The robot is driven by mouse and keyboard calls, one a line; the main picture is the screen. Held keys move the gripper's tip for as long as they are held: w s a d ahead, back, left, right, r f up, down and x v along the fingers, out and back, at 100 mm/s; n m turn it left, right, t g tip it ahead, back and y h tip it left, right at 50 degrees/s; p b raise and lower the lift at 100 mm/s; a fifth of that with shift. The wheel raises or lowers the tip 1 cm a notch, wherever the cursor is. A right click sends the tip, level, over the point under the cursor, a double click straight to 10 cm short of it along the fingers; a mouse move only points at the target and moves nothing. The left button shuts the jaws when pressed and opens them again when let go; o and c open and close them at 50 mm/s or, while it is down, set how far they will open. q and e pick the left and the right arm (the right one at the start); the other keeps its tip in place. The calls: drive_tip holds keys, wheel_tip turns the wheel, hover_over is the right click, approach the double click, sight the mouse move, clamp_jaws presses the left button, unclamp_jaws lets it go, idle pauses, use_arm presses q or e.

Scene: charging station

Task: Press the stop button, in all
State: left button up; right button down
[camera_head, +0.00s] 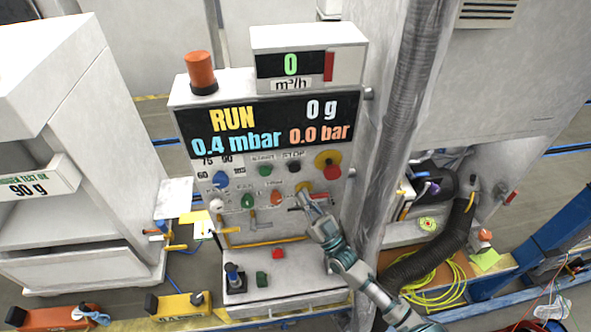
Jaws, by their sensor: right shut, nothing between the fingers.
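The control panel (182,100) stands upright in the middle of the view, its display reading RUN, 0 g, 0.4 mbar and 0.0 bar. A small black button (294,167) sits under the STOP label (293,154). A green button (265,171) under a START label is to its left, and a red mushroom button (332,172) with a yellow surround is to its right. My right gripper (305,198) is shut and empty, in front of the panel's lower right part, below the black button in the picture. Whether it touches the panel I cannot tell. My left gripper is not in view.
A blue knob (220,179) and several coloured buttons sit lower on the panel. An orange beacon (201,72) stands on top. A grey vertical duct (408,110) is close on the right. A lower ledge (300,285) carries small red and green buttons.

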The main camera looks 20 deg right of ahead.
sight(294, 167)
use_arm(q)
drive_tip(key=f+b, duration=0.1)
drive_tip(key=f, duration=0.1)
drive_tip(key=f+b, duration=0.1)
drive_tip(key=b, duration=0.1)
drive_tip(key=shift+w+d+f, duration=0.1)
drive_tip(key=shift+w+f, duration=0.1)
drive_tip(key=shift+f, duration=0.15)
use_arm(e)
drive_tip(key=w+d, duration=0.1)
drive_tip(key=w, duration=0.6)
drive_tip(key=shift+w+d, duration=0.15)
drive_tip(key=shift+w, duration=0.05)
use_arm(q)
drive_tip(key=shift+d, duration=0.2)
use_arm(e)
drive_tip(key=shift+d, duration=0.25)
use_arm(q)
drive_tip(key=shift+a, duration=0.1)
use_arm(e)
drive_tip(key=shift+a, duration=0.25)
drive_tip(key=shift+d, duration=0.15)
drive_tip(key=shift+r, duration=0.1)
drive_tip(key=shift+w, duration=0.35)
